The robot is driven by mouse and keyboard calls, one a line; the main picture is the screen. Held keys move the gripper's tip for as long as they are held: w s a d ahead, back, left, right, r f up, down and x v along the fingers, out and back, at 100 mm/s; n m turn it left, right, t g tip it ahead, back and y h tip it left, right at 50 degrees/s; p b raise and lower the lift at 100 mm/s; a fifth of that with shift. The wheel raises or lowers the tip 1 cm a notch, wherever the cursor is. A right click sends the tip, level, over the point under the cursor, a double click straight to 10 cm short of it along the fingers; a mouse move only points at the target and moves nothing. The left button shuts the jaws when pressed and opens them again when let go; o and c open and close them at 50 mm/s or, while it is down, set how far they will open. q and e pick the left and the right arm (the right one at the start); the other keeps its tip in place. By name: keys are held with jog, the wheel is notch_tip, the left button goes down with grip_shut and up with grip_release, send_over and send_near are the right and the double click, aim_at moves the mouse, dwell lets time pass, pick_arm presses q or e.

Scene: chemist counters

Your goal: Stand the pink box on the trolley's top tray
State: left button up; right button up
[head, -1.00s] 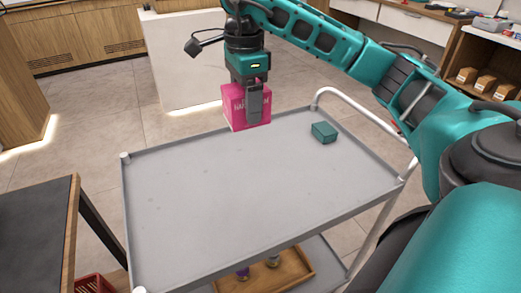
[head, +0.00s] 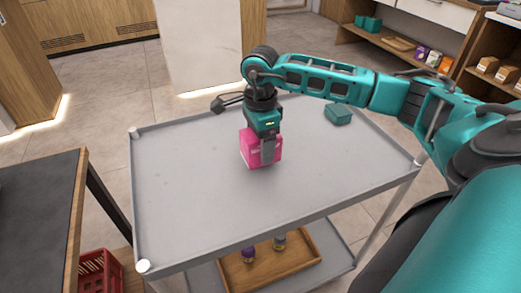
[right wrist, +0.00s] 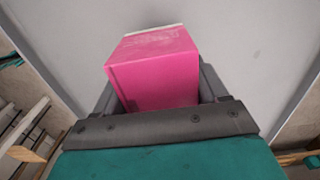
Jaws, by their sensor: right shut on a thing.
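The pink box (head: 248,150) is upright over the middle of the trolley's grey top tray (head: 190,200). Its lower edge looks at or very near the tray surface; I cannot tell whether it touches. My right gripper (head: 266,152) is shut on the box from above. In the right wrist view the pink box (right wrist: 158,70) sits between the two dark fingers, with the grey tray (right wrist: 245,40) beyond it. My left gripper is not in view.
A small teal box (head: 338,113) stands near the tray's far right corner. The tray has a raised rim. The lower shelf holds a wooden tray (head: 290,268) with small bottles. A dark table (head: 35,210) stands at the left, with a red crate (head: 98,272) beside it. The tray's left and front are clear.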

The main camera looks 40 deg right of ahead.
notch_tip(320, 180, down, 2)
jog(key=shift+f, duration=0.15)
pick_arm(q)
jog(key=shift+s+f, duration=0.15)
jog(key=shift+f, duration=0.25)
pick_arm(e)
jog(key=shift+f, duration=0.2)
jog(key=o, duration=1.1)
jog(key=shift+r, duration=0.1)
